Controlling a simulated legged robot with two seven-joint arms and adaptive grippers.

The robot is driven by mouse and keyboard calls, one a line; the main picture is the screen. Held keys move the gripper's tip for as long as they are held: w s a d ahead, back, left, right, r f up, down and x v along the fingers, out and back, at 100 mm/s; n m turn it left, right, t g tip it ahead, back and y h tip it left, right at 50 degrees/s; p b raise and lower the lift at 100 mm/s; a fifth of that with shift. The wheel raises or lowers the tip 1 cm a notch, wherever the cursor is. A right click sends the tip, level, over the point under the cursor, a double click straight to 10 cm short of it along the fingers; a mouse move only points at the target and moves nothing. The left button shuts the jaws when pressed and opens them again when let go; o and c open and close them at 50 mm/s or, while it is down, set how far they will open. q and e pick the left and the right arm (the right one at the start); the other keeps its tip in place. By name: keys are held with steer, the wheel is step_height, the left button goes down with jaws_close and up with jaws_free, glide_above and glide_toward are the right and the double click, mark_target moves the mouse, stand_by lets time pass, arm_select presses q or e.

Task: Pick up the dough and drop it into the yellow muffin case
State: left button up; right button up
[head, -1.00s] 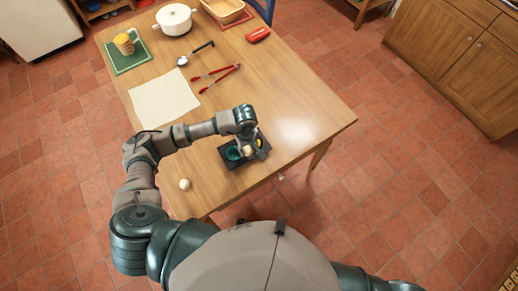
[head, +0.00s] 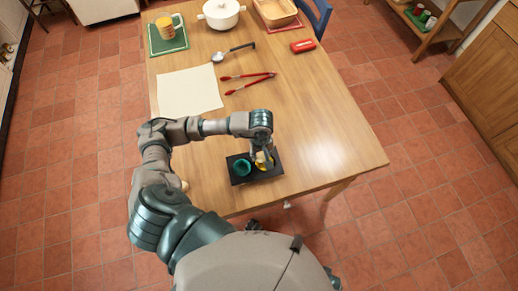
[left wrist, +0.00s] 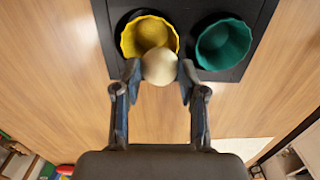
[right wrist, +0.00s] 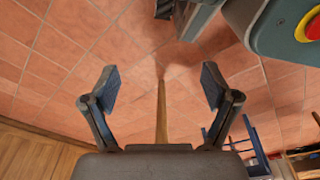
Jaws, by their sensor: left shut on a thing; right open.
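My left gripper (head: 261,157) is over the dark muffin tray (head: 236,182). In the left wrist view it (left wrist: 158,72) is shut on a pale round ball of dough (left wrist: 159,67). The dough overlaps the near rim of the yellow muffin case (left wrist: 149,28) in that view; I cannot tell whether they touch. The yellow case also shows in the head view (head: 265,163), partly hidden by my gripper. My right gripper (right wrist: 160,88) is open and empty above the tiled floor.
A teal case (left wrist: 223,44) sits beside the yellow one in the tray. Another pale ball (head: 184,185) lies on the table, mostly hidden by my left arm. Red tongs (head: 248,82), a ladle (head: 232,53) and a white sheet (head: 188,91) lie farther back.

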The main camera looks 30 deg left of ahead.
mark_target(259, 155)
arm_select(q)
steer(key=shift+d+f, duration=0.3)
steer(key=shift+d, duration=0.1)
steer(key=shift+a, duration=0.35)
steer(key=o, duration=1)
steer(key=shift+a+f, duration=0.1)
steer(key=shift+a, duration=0.1)
steer(key=shift+c, duration=0.2)
steer(key=shift+o, duration=1)
steer(key=shift+a, duration=0.25)
steer(key=shift+d+r, duration=0.2)
steer(key=shift+d, duration=0.3)
step_height(259, 155, up, 12)
steer(key=shift+a+f, duration=0.2)
steer(key=shift+f, duration=0.05)
arm_select(e)
steer(key=shift+w+d+r, duration=0.1)
steer(key=shift+w+r, duration=0.25)
steer(key=shift+r, duration=0.05)
arm_select(q)
steer(key=shift+a, duration=0.1)
